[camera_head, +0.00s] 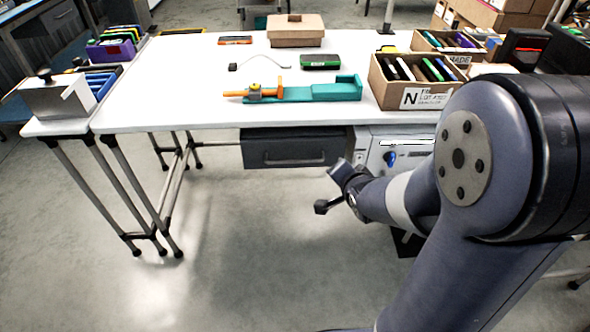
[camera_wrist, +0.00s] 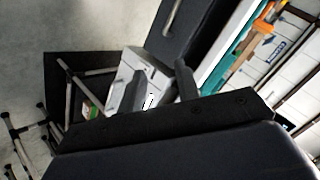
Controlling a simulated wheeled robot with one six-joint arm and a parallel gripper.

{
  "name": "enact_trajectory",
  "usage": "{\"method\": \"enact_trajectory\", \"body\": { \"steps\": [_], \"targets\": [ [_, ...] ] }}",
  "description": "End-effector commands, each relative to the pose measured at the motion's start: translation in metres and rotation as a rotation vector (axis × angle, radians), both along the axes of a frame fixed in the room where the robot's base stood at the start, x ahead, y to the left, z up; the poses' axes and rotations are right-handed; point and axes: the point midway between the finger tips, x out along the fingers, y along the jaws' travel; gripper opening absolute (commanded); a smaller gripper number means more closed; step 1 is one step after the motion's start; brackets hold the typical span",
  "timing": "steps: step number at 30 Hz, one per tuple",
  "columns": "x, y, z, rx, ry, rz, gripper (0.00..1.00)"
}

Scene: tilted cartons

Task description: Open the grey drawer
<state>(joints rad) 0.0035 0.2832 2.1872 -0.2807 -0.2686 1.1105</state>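The grey drawer (camera_head: 270,149) hangs under the front edge of the white table and looks closed. Its bar handle (camera_head: 295,162) runs across the lower part of its front. In the wrist view the dark drawer front (camera_wrist: 190,38) is at the top centre, with its handle (camera_wrist: 172,16) near the upper edge. My gripper (camera_head: 328,189) is in front of the table, just right of and below the handle, apart from it. In the wrist view the fingers of my gripper (camera_wrist: 161,77) are spread, with nothing between them.
A light grey cabinet (camera_head: 375,146) with a blue knob stands right of the drawer. The white tabletop (camera_head: 180,95) above carries a teal and orange fixture (camera_head: 310,92) and a carton of cases (camera_head: 432,98). The floor in front is clear.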

Motion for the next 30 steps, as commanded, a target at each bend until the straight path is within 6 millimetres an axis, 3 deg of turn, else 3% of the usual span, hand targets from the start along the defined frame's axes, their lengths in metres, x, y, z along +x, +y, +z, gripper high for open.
{"method": "enact_trajectory", "body": {
  "steps": [1,3,6,12,22,30],
  "targets": [
    [0.015,0.006,-0.026,0.072,-0.035,-0.014,0.32],
    [0.034,0.016,-0.043,0.186,-0.094,-0.028,0.32],
    [0.055,0.031,-0.065,0.361,-0.161,-0.035,0.32],
    [0.076,0.054,-0.096,0.654,-0.229,-0.023,0.32],
    [0.092,0.068,-0.104,0.779,-0.247,-0.009,0.32],
    [0.136,0.087,-0.113,0.777,-0.248,-0.008,0.32]
  ]
}}
